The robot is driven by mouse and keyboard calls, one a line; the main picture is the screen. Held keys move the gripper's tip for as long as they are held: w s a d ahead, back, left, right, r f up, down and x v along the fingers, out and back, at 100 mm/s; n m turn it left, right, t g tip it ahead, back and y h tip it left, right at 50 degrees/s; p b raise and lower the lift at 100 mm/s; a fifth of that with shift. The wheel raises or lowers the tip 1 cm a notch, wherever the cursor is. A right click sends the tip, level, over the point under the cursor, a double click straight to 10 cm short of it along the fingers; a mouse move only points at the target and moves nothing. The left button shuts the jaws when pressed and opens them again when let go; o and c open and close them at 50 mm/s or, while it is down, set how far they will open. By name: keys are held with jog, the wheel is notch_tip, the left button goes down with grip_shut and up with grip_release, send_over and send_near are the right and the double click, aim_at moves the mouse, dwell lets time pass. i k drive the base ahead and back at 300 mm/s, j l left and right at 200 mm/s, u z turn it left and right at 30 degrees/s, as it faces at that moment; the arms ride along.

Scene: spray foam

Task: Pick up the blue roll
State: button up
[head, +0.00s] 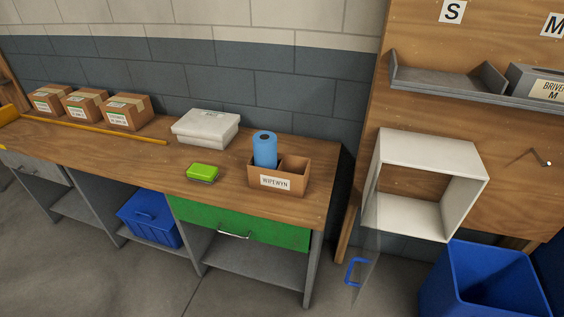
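The blue roll (265,149) stands upright in the left compartment of a brown divided box (291,183) on the wooden workbench. Its lower part is hidden by the front wall of the box, which bears a "WIPEWYN" label. The right compartment of the box looks empty. My gripper is not in view.
A green sponge-like item (202,172) and a white lidded box (206,127) are left of the brown box on the workbench (120,150). Several cartons (124,111) stand further left. An open white cabinet (460,185) with a clear door and a blue bin (480,280) are at right.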

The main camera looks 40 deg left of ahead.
aim_at(264, 143)
jog(key=u, duration=1.5)
jog(key=i+j+z, duration=0.15)
jog(key=z, duration=0.3)
jog(key=i+j+z, duration=0.25)
jog(key=z, duration=0.2)
jog(key=i+j+z, duration=0.1)
jog(key=j+z, duration=0.15)
jog(key=z, duration=0.2)
jog(key=i+j+z, duration=0.1)
jog(key=j+z, duration=0.2)
jog(key=z, duration=0.15)
jog(key=i+j, duration=0.1)
jog(key=j, duration=0.65)
jog(key=i+j+z, duration=0.15)
jog(key=j, duration=0.6)
jog(key=k, duration=0.05)
